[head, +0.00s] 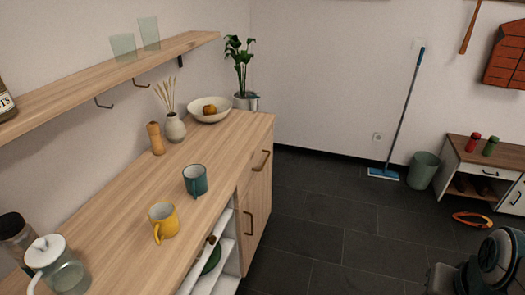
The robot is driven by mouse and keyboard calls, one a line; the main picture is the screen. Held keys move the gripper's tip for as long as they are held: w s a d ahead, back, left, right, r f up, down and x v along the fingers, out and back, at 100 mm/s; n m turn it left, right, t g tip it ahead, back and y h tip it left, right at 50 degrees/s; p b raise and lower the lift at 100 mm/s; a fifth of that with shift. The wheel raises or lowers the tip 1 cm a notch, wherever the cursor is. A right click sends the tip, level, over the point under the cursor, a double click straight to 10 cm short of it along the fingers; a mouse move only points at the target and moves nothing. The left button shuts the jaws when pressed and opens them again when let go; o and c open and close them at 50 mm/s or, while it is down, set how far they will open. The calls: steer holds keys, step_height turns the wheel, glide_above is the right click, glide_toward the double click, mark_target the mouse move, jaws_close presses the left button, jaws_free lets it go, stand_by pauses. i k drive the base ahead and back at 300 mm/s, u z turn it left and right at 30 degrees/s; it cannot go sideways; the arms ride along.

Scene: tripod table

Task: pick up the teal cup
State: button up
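The teal cup (195,181) stands upright on the wooden counter (128,200), fairly near its right edge. Its open top faces up. A yellow mug (164,220) stands apart from it, nearer to me and a little to the left, with its handle at the lower left. My gripper is not in view; only a dark part of my arm shows at the bottom right, well away from the cup.
A wooden pepper mill (155,138), a vase (175,127) and a bowl (209,112) stand farther back on the counter. A glass jug (65,274) stands at the near left. A shelf (120,72) hangs above the left side. Dark floor to the right is mostly clear.

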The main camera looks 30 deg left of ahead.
mark_target(195, 176)
steer(key=u, duration=0.2)
steer(key=i, duration=0.95)
steer(key=u, duration=1.05)
steer(key=i, duration=0.4)
steer(key=u, duration=0.45)
